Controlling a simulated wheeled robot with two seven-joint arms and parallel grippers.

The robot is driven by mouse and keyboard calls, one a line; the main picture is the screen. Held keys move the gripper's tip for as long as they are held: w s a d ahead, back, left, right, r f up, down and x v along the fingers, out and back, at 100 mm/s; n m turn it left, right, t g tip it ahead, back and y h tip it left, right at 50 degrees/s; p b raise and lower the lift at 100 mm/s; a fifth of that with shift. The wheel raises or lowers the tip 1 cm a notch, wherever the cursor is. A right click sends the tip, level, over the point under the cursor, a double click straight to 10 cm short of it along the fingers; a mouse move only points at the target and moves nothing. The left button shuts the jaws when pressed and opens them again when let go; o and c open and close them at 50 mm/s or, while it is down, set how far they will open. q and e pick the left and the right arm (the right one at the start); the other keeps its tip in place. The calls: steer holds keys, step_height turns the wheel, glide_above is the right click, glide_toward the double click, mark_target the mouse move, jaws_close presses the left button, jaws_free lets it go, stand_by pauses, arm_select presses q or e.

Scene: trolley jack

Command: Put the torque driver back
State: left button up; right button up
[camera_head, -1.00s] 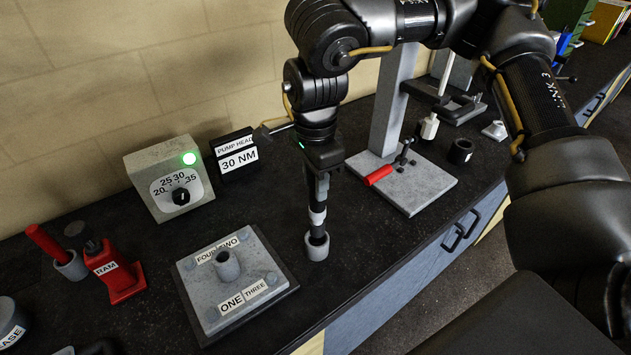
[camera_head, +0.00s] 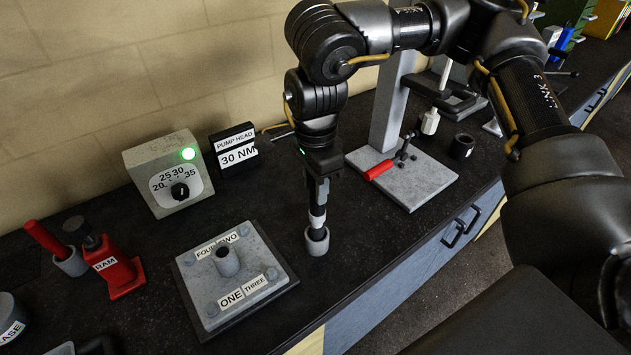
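My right gripper (camera_head: 320,178) points straight down and is shut on the upper part of the torque driver. The torque driver (camera_head: 317,212) is a slim, dark upright tool with a white band. Its lower end stands in a small grey round cup (camera_head: 317,241) on the bench; whether it rests on the bottom is hidden. The gripper's fingers are dark against the dark driver and hard to make out. My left gripper is not in view.
Left of the cup is a grey plate (camera_head: 205,312) with numbered labels and a central post. Behind stand a dial box (camera_head: 168,172) with a green light and a 30 NM sign (camera_head: 237,156). Right is a stand with a red-handled lever (camera_head: 378,170). A red ram (camera_head: 120,272) stands far left.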

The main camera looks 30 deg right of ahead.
steer(key=o, duration=0.3)
steer(key=shift+o, duration=0.2)
steer(key=shift+r, duration=0.4)
step_height(320, 180, up, 12)
steer(key=shift+r, duration=0.25)
